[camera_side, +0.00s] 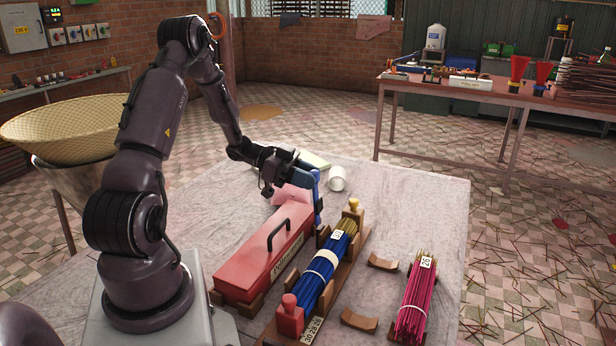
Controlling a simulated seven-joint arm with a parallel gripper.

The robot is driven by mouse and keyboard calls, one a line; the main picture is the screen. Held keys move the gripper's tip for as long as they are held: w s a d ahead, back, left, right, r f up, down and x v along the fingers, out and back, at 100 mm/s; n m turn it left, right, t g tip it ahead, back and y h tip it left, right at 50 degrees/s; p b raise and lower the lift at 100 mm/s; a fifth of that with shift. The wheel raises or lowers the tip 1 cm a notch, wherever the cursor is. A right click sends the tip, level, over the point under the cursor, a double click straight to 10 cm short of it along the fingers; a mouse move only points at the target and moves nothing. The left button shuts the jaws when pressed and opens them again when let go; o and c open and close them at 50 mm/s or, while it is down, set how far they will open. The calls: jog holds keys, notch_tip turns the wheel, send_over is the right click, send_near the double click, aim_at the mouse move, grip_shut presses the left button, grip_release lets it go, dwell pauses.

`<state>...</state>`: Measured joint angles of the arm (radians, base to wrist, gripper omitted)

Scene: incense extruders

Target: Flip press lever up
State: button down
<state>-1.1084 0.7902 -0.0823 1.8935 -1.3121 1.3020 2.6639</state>
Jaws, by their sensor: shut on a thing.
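My gripper (284,178) is at the far end of the red box, seen from behind and the side. It is shut at a blue part (306,177) that looks like the press lever; the fingertips are partly hidden, so the exact grip does not show. A narrow blue upright piece (317,200) stands just right of it. A pink block (291,194) sits below the gripper. I cannot make out the rest of the press or the lever's pivot.
A red lidded box (255,262) with a black handle stands before the gripper. Right of it, blue sticks (318,285) lie in a wooden cradle, and pink sticks (414,305) lie farther right. A white cup (337,179) lies beyond.

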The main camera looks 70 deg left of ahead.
jog(key=c, duration=0.9)
grip_release()
jog(key=v, duration=1.3)
jog(key=shift+s, duration=0.1)
